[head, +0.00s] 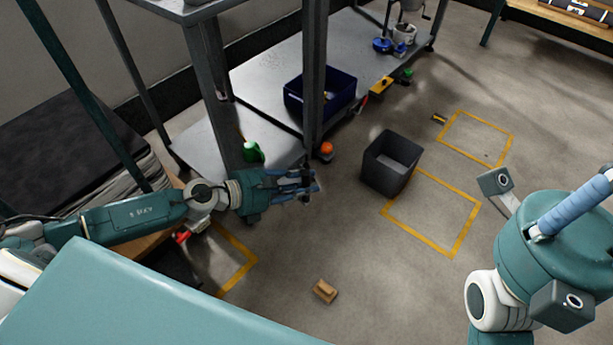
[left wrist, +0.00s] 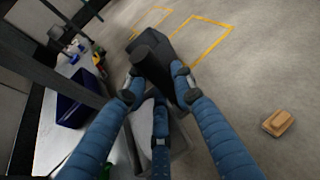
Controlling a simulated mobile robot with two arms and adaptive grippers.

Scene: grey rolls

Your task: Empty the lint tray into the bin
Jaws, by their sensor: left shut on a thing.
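My left gripper (head: 304,184) reaches in from the left, over the floor beside the low shelf.
A dark blue crate (head: 320,96) sits on the low shelf of a metal bench. A green bottle (head: 252,152) and an orange ball (head: 326,148) are near the bench post. A wooden block (head: 325,291) lies on the floor. Yellow outlines mark otherwise open floor right of the bin.

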